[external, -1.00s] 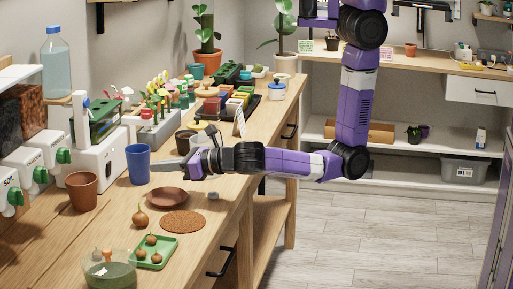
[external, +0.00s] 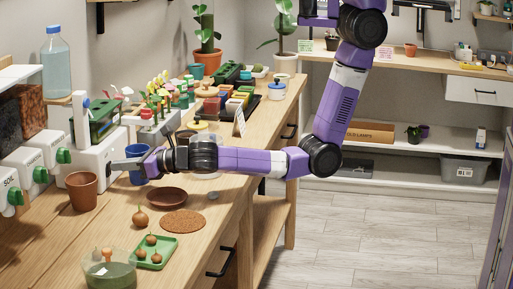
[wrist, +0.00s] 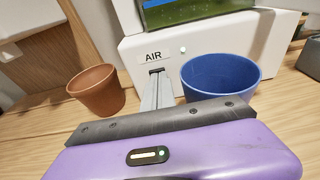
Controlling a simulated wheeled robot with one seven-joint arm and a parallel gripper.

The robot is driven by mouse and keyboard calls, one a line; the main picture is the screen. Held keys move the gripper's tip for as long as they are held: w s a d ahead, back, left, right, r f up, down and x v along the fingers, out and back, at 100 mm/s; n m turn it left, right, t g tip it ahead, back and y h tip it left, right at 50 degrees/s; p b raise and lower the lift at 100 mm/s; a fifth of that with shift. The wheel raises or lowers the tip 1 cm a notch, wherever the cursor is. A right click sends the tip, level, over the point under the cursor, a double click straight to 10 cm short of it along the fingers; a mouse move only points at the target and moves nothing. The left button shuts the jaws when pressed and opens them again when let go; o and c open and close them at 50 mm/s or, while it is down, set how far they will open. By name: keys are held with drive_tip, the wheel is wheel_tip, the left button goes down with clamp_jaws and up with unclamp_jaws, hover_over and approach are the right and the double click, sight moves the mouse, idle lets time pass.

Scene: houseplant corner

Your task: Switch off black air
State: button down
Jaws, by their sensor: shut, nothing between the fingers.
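A white machine (external: 92,155) stands against the wall. In the wrist view its front (wrist: 215,45) bears an AIR label (wrist: 153,56), and a small black switch (wrist: 155,71) sits just below it. A small pale round light (wrist: 183,49) is to the right of the label. My gripper (wrist: 157,82) is shut and empty, its fingers pointing at the machine's front just below the switch. The fingertips overlap the switch's lower part in this view; I cannot tell whether they touch it. In the external view my gripper (external: 113,167) is close to the machine's front.
A blue cup (wrist: 218,74) stands close to the right of my fingers, and a terracotta pot (wrist: 97,90) to the left. A brown saucer (external: 166,197), a cork mat (external: 183,222) and a green tray (external: 170,246) lie on the bench toward the front.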

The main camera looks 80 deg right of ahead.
drive_tip(key=p, duration=0.1)
drive_tip(key=r+p, duration=0.1)
drive_tip(key=p, duration=0.1)
drive_tip(key=shift+w, duration=0.2)
drive_tip(key=shift+f+g, duration=0.3)
drive_tip(key=shift+f, duration=0.15)
drive_tip(key=shift+s+r, duration=0.15)
drive_tip(key=shift+s, duration=0.3)
drive_tip(key=r+p+v, duration=0.1)
drive_tip(key=p+v, duration=0.1)
drive_tip(key=v, duration=1)
drive_tip(key=shift+s+r, duration=0.25)
drive_tip(key=shift+r, duration=0.05)
